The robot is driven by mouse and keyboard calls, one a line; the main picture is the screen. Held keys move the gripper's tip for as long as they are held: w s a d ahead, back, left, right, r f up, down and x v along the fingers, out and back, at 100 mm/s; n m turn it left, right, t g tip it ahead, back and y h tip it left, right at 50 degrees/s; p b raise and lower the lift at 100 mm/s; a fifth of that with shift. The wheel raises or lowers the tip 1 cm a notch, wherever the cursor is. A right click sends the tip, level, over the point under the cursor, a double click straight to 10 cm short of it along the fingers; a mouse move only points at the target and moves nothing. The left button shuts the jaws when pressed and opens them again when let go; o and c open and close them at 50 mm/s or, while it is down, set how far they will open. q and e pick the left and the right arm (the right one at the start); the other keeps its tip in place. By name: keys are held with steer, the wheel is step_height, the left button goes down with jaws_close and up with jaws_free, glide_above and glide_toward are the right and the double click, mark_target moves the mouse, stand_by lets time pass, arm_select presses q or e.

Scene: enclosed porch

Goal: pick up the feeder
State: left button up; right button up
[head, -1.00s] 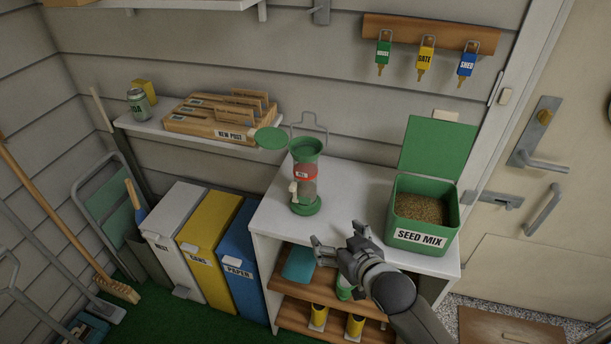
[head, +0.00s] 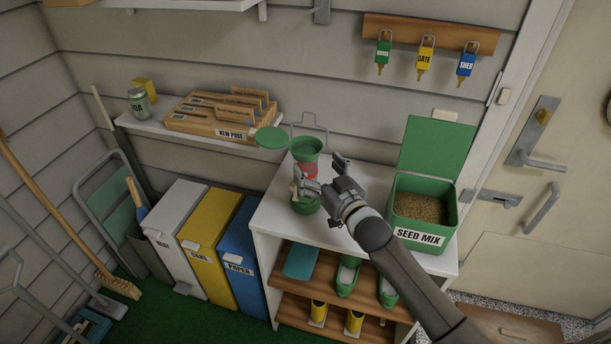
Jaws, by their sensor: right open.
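The feeder (head: 307,150) stands upright on the white cabinet top, with a green top and base, a clear red-marked middle and a wire hanger. Its green lid (head: 271,137) is swung open to the left. My right gripper (head: 322,171) is open. Its fingers are at the feeder's right and front side, and they hide part of the feeder's middle and lower body. I cannot tell whether they touch it. My left gripper is not in view.
An open green seed mix bin (head: 424,207) stands at the right of the cabinet top (head: 275,212). A wall shelf (head: 150,127) with a can and a mail box is at the left. Grey, yellow and blue bins (head: 240,255) stand left of the cabinet.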

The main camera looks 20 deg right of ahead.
mark_target(305, 156)
steer(key=shift+w+a+r, duration=0.1)
steer(key=shift+w, duration=0.15)
steer(key=w+p, duration=0.1)
steer(key=w, duration=0.1)
steer(key=w+a, duration=0.1)
steer(key=shift+w+a+r+p, duration=0.15)
steer(key=shift+w+a+p, duration=0.05)
steer(key=shift+w+p, duration=0.2)
steer(key=shift+w, duration=0.3)
steer(key=shift+c, duration=0.4)
steer(key=c, duration=1.4)
steer(key=shift+c, duration=0.6)
